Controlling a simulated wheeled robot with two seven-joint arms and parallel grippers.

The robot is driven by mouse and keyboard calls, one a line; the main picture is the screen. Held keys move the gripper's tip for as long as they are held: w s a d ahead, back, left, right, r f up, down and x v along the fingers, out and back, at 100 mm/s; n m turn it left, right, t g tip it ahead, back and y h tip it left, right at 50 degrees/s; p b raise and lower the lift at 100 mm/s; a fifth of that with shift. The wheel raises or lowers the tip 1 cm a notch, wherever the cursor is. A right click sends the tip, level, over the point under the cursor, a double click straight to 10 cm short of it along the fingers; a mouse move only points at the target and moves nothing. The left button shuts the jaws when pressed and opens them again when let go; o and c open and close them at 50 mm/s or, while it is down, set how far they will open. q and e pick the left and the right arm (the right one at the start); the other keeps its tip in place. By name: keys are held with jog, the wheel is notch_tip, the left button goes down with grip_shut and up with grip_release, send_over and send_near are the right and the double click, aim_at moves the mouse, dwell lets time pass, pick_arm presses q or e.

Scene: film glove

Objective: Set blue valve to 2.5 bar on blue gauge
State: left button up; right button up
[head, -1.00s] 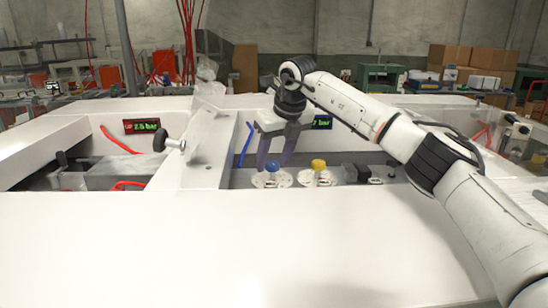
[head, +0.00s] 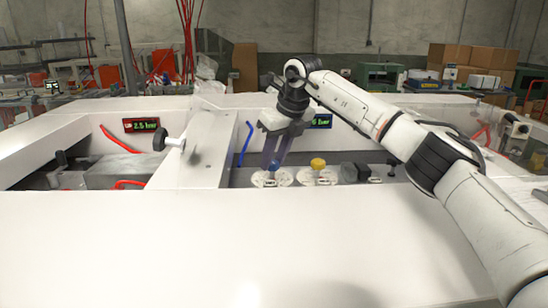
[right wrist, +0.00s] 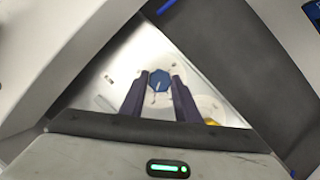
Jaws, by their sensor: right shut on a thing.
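The blue valve (head: 275,166) is a small knob on a round white dial plate in the recessed bay. It also shows as a blue many-sided knob in the right wrist view (right wrist: 159,81). My right gripper (head: 274,164) points down at it with its two dark fingers on either side, shut on it. The blue gauge (head: 321,121) is a dark display with green digits on the bay's back wall. Its left part is hidden by the gripper, so I cannot read the full value; the visible end looks like "6 bar". My left gripper is not in view.
A yellow valve (head: 318,164) stands close to the right of the blue one, with a dark grey fitting (head: 355,172) beyond it. A red-framed gauge (head: 141,125) at left reads 2.5 bar. A black knob (head: 160,139) juts from the white divider. A blue hose (head: 246,143) stands left of the gripper.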

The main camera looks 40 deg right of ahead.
jog(key=o, duration=1)
jog(key=shift+o, duration=0.2)
jog(key=shift+r, duration=0.1)
jog(key=b+v, duration=0.1)
jog(key=v, duration=0.9)
jog(key=shift+s, duration=0.1)
